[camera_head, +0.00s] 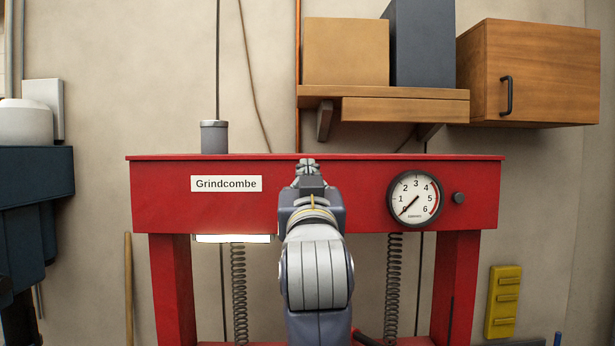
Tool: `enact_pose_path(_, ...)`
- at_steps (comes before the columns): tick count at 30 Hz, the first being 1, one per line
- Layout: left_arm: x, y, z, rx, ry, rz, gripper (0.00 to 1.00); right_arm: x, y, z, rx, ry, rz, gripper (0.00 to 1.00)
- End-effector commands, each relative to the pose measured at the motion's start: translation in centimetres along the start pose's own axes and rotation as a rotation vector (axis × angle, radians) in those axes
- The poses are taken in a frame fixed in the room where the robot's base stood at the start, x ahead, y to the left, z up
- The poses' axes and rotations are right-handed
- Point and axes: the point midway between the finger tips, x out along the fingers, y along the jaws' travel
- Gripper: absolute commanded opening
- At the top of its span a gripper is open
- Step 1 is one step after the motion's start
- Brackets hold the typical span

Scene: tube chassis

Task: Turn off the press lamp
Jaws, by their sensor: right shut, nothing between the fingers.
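The press is a red frame (330,225) labelled "Grindcombe" (226,184). Its lamp (233,238), a white bar under the beam's left half, is lit. My right gripper (307,170) is shut and empty, in front of the middle of the red beam, with its fingers near the beam's top edge. I cannot tell whether it touches the beam. My gripper and arm hide the beam's face behind them. A small dark knob (459,198) sits on the beam right of the gauge. My left gripper is not in view.
A round gauge (415,199) is on the beam's right half. A grey cylinder (214,137) stands on the beam's top. Springs (239,290) hang below. A wooden shelf (405,105) with boxes and a cabinet (553,70) are above right.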

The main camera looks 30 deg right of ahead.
Motion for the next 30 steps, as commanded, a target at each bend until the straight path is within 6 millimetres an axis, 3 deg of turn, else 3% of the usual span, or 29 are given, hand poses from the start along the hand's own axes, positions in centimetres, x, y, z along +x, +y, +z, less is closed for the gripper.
enact_pose_path(1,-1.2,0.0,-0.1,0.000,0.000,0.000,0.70,1.4,0.0,-0.5,-0.006,-0.004,0.003,0.00)
enact_pose_path(10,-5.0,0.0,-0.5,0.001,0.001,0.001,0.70,7.9,0.1,-0.5,-0.004,-0.005,0.002,0.00)
enact_pose_path(12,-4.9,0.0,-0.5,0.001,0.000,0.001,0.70,7.2,0.0,1.0,-0.004,-0.005,-0.001,0.00)
enact_pose_path(18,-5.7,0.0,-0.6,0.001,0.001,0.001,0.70,6.4,0.0,2.8,-0.002,-0.004,0.000,0.00)
enact_pose_path(30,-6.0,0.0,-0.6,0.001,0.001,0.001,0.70,6.0,0.0,3.8,0.000,0.000,0.001,0.00)
